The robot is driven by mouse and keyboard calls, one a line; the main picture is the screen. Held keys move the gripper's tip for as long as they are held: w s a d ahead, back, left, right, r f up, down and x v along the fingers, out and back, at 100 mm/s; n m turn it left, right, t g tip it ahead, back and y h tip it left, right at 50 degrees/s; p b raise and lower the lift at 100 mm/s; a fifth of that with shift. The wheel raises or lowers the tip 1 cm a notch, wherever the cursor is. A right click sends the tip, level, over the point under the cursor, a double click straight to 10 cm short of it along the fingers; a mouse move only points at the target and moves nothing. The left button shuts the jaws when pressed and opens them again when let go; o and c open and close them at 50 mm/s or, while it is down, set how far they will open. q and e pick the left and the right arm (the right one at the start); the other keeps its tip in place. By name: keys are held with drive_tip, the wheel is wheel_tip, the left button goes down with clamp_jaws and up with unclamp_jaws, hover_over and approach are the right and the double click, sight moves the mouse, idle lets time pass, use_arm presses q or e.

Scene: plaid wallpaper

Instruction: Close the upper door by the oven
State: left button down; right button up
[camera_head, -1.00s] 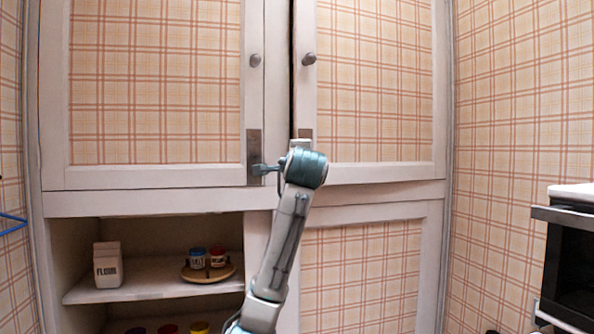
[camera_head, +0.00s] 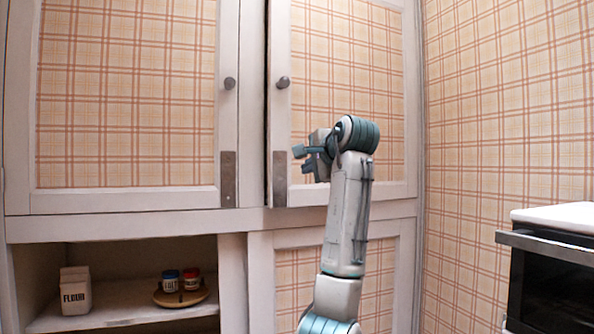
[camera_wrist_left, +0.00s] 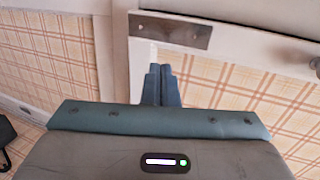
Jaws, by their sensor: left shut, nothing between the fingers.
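The upper door by the oven (camera_head: 345,60) is the plaid right-hand upper door, with a white frame, a round dark knob (camera_head: 283,82) and a metal plate (camera_head: 279,178) at its lower left corner. A dark gap runs along its left edge, so it looks slightly ajar. My left gripper (camera_head: 300,152) is shut and empty, in front of this door's lower left part; I cannot tell whether it touches. In the left wrist view its closed fingers (camera_wrist_left: 161,86) are near the door's frame, with the plate (camera_wrist_left: 170,31) beyond them. My right gripper is not in view.
The left upper door (camera_head: 125,90) looks closed. Below it, an open shelf holds a flour box (camera_head: 75,290) and a round tray (camera_head: 166,298) with small jars. The oven (camera_head: 553,285) stands at the right. Plaid wall lies between cupboard and oven.

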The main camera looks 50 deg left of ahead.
use_arm(q)
drive_tip(key=p, duration=0.6)
approach(282, 180)
drive_tip(key=x, duration=0.5)
drive_tip(key=shift+a+f, duration=0.1)
drive_tip(key=shift+a, duration=0.1)
drive_tip(key=shift+w+a+f, duration=0.15)
drive_tip(key=shift+w+a, duration=0.1)
drive_tip(key=shift+a, duration=0.2)
